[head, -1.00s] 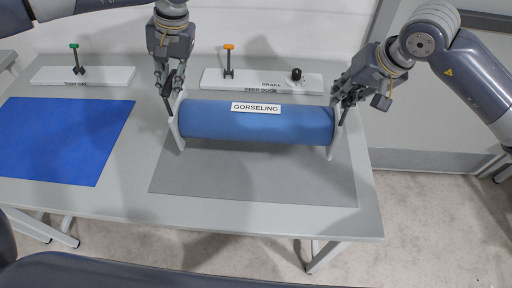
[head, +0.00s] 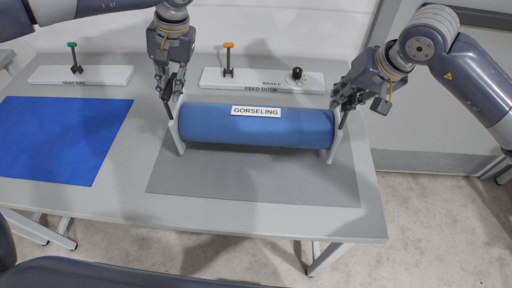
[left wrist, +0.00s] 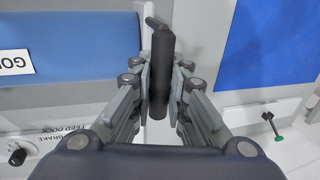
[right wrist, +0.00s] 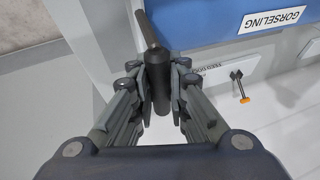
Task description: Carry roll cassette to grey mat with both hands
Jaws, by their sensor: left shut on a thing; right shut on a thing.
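The roll cassette is a blue roll (head: 255,127) with white end plates and a "GORSELING" label. In the head view it lies level over the rear part of the grey mat (head: 250,185). I cannot tell if its end plates touch the mat. My left gripper (head: 172,92) is shut on the dark handle (left wrist: 161,75) at the cassette's left end. My right gripper (head: 340,102) is shut on the handle (right wrist: 158,80) at its right end. The roll also shows in the left wrist view (left wrist: 85,45) and the right wrist view (right wrist: 205,22).
A blue mat (head: 60,140) lies on the left of the table (head: 130,185). Behind the cassette is a white feed dock (head: 215,79) with an orange-topped lever (head: 229,58) and a black knob (head: 297,74). Another white bar (head: 100,75) with a green-topped lever stands at the back left.

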